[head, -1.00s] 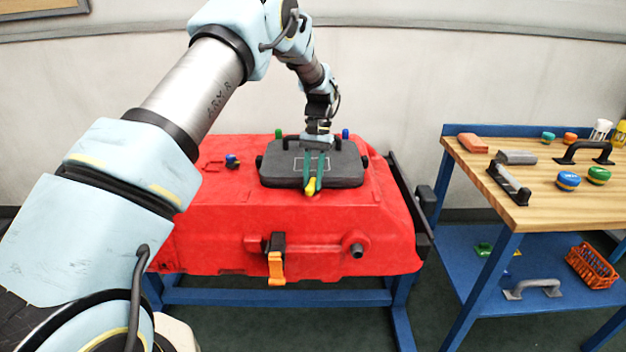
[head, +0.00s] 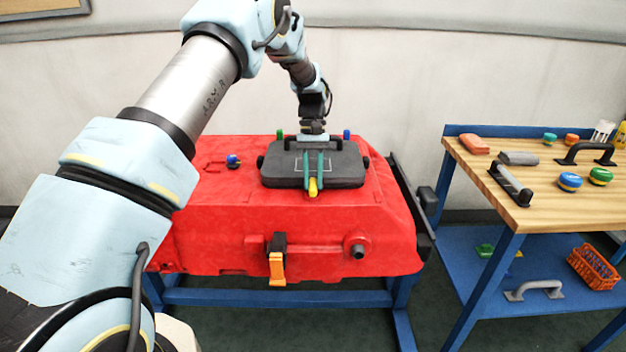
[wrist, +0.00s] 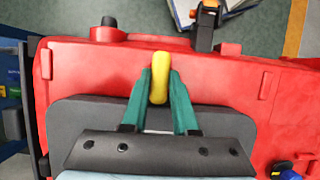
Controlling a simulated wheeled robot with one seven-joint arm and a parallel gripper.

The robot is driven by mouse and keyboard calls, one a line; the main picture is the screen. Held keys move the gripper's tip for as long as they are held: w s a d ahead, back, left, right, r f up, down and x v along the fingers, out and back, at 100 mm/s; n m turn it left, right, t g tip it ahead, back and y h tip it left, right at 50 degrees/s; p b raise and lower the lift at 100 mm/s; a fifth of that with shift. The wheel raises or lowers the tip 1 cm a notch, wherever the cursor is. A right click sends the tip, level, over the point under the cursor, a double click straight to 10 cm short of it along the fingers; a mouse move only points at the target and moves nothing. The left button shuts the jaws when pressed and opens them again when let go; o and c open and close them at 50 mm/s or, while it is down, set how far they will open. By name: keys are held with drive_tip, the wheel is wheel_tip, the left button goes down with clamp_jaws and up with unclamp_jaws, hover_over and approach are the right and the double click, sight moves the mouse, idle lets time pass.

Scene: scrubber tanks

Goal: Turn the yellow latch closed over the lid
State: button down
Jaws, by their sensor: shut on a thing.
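The yellow latch (head: 313,187) sits at the front edge of the dark grey lid (head: 277,175), on top of the red tank. In the wrist view the yellow latch (wrist: 161,78) points away from the lid (wrist: 80,115), with its outer end above the red surface. My gripper (head: 312,180) reaches across the lid from behind. Its two teal fingers (wrist: 161,88) are shut on the latch, one on each side.
The red tank (head: 215,215) stands on a blue frame. A green knob (head: 279,134) and a blue knob (head: 346,134) stand behind the lid, and another blue knob (head: 233,161) to its left. An orange latch (head: 277,268) hangs in front. A workbench (head: 535,205) with parts stands right.

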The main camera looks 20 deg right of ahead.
drive_tip(key=c, duration=0.7)
unclamp_jaws()
drive_tip(key=b+v, duration=0.2)
drive_tip(key=v, duration=0.8)
drive_tip(key=shift+w+d+r, duration=0.1)
drive_tip(key=shift+r, duration=0.3)
drive_tip(key=a+n+t+h, duration=0.2)
drive_tip(key=a+t, duration=0.1)
drive_tip(key=a, duration=2.1)
drive_tip(key=s+a+t, duration=0.1)
drive_tip(key=s+a, duration=0.4)
drive_tip(key=s+a+f+n+t, duration=0.1)
drive_tip(key=s+a, duration=0.3)
drive_tip(key=s, duration=0.1)
drive_tip(key=s+a+f, duration=0.1)
drive_tip(key=s+a, duration=0.4)
drive_tip(key=shift+s+a+n+t, duration=0.2)
drive_tip(key=shift+a+n+t, duration=0.1)
drive_tip(key=shift+a+t, duration=0.1)
